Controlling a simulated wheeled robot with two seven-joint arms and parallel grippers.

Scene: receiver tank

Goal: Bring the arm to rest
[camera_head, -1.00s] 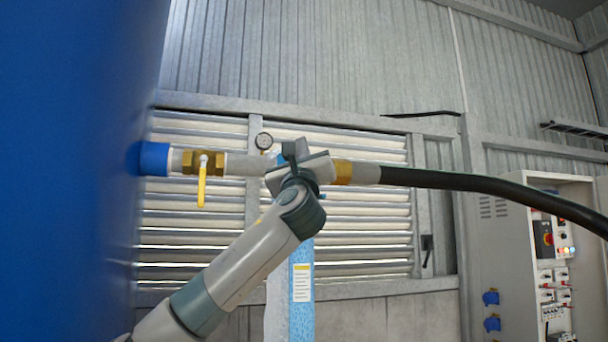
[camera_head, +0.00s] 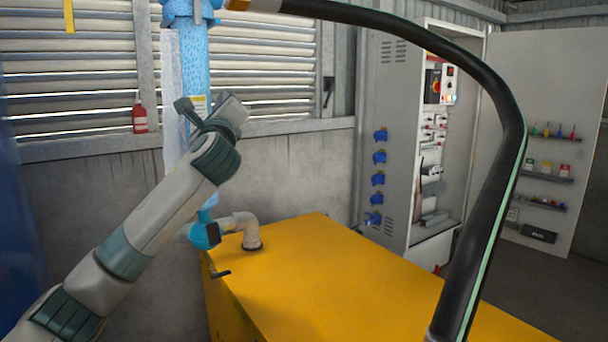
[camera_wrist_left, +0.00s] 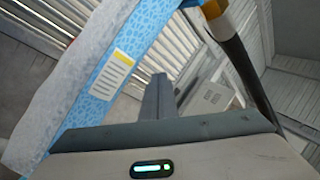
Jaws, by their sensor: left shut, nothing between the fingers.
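My left arm (camera_head: 150,215) comes in from the lower left in the head view. My left gripper (camera_head: 187,110) is at its upper end, in front of the blue wrapped pipe, shut and empty. In the left wrist view, its dark fingers (camera_wrist_left: 157,95) are together with nothing between them. The blue pipe (camera_wrist_left: 130,55) with its pale label passes close by on the left there. I cannot tell whether the gripper touches it. My right gripper is in neither view.
A thick black hose (camera_head: 505,110) arches from the pipe's top down the right side. A yellow box (camera_head: 340,285) with a pale elbow pipe (camera_head: 243,222) stands below. A grey control cabinet (camera_head: 385,150) is behind. A red bottle (camera_head: 139,116) sits on the wall ledge.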

